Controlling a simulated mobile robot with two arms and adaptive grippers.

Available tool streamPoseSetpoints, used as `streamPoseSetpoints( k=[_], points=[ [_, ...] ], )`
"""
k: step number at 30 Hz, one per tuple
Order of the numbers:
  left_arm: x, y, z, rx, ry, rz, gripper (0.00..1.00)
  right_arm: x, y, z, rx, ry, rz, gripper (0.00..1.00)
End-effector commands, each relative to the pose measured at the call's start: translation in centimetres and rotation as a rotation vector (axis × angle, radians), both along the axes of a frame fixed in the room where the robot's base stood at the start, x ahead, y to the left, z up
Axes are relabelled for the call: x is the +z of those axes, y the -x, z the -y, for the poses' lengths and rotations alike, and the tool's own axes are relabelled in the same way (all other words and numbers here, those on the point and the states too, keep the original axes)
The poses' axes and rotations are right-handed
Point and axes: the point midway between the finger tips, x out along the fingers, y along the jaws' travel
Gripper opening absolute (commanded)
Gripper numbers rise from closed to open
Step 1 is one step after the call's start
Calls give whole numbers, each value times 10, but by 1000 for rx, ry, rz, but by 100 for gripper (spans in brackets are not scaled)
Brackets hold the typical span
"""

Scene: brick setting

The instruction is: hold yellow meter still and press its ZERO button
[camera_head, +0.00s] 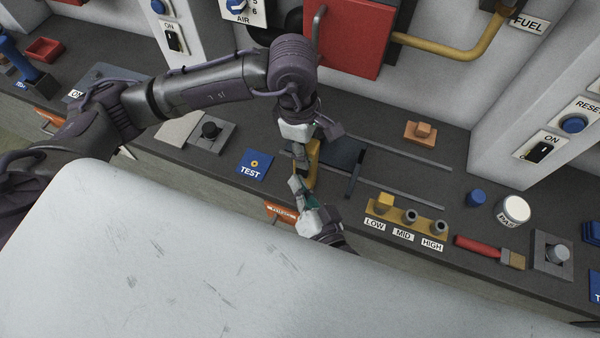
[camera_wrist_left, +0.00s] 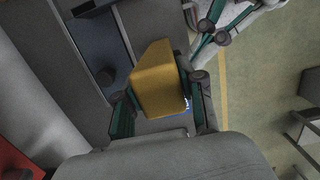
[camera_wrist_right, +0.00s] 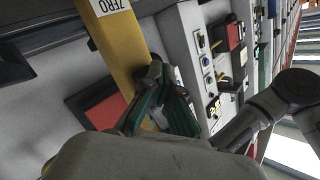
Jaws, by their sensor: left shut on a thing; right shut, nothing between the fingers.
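The yellow meter (camera_head: 313,157) stands near the front edge of the grey bench, mostly covered by my grippers in the head view. My left gripper (camera_head: 302,154) is shut on the meter from above. In the left wrist view the meter's yellow body (camera_wrist_left: 158,78) sits between the fingers. My right gripper (camera_head: 296,184) is shut and empty, close in front of the meter. In the right wrist view its fingertips (camera_wrist_right: 156,75) are beside the yellow body (camera_wrist_right: 122,45), and contact cannot be told. A ZERO label (camera_wrist_right: 110,6) shows at the top edge there; the button itself is not visible.
A blue TEST plate (camera_head: 254,164) lies left of the meter. A dark tray (camera_head: 340,153) and metal rails (camera_head: 410,155) lie to the right. A yellow LOW/MID/HIGH block (camera_head: 409,217) stands at the front right. A red box (camera_head: 350,38) is on the wall behind.

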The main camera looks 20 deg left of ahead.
Motion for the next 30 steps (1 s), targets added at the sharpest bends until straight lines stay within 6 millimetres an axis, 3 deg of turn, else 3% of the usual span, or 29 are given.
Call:
streamPoseSetpoints(
  k=[10,21,30],
  points=[
    [0,1,0,-1,0,-2,0,1,0,0,-2,-1,2,0],
    [0,1,0,-1,0,-2,0,1,17,0,-1,-1,1,0],
    [0,1,0,-1,0,-2,0,1,18,0,-1,0,1,0]
  ],
)
